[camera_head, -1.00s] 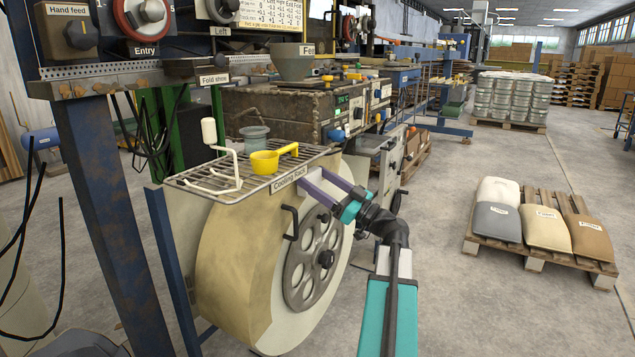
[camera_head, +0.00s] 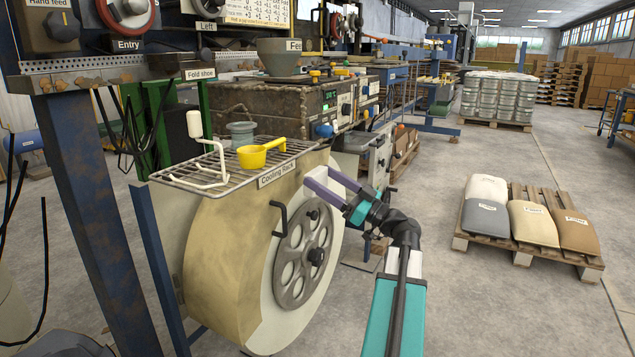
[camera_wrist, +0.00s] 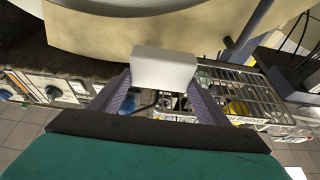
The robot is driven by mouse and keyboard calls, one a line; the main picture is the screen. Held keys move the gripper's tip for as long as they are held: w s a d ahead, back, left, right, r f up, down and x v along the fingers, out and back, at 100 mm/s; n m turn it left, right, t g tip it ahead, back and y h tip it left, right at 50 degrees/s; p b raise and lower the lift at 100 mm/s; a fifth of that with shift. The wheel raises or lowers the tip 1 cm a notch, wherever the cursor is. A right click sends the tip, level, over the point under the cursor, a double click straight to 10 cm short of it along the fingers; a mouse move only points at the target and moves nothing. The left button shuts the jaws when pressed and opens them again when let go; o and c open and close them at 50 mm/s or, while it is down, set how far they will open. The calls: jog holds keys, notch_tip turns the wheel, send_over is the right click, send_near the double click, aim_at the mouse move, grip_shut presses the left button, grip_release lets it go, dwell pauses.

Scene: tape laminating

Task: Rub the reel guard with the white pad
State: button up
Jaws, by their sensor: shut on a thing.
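The reel guard (camera_head: 222,239) is a large tan, stained, curved cover around the reel, below the wire rack. It shows upside down along the top of the wrist view (camera_wrist: 105,37). My gripper (camera_head: 320,178) is at the upper right of the reel, beside the front edge of the rack. It is shut on the white pad (camera_wrist: 164,66), a plain white block between the purple fingertips. In the wrist view the pad overlaps the guard's tan edge; I cannot tell whether they touch.
The wire cooling rack (camera_head: 177,176) above the guard carries a yellow scoop (camera_head: 257,156), a grey cup (camera_head: 241,134) and a white-handled tool (camera_head: 194,124). A black handle (camera_head: 277,220) sticks out from the reel face. A pallet with sacks (camera_head: 528,220) stands right; floor between is clear.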

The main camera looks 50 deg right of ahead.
jog(key=shift+s, duration=0.25)
jog(key=shift+s+d+b, duration=0.2)
jog(key=shift+s+b, duration=0.2)
jog(key=shift+s, duration=0.3)
jog(key=shift+s+d+b, duration=0.2)
jog(key=shift+s+b, duration=0.2)
jog(key=shift+s, duration=0.25)
jog(key=shift+w, duration=0.2)
jog(key=shift+w+a+f+b, duration=0.1)
jog(key=shift+w+a+b, duration=0.25)
jog(key=shift+w, duration=0.7)
jog(key=shift+w+a+r+b, duration=0.15)
jog(key=shift+w+b, duration=0.35)
jog(key=shift+w, duration=0.55)
jog(key=shift+w+a+f+b, duration=0.15)
jog(key=shift+w+a+b, duration=0.25)
jog(key=shift+w, duration=0.65)
jog(key=shift+w+a+b, duration=0.15)
jog(key=shift+w+b, duration=0.3)
jog(key=shift+w, duration=0.55)
jog(key=shift+w+d+b, duration=0.15)
jog(key=shift+d+b, duration=0.35)
jog(key=shift+d, duration=0.4)
jog(key=shift+w+d+b, duration=0.15)
jog(key=shift+d+b, duration=0.3)
jog(key=shift+d, duration=0.4)
jog(key=shift+d, duration=0.1)
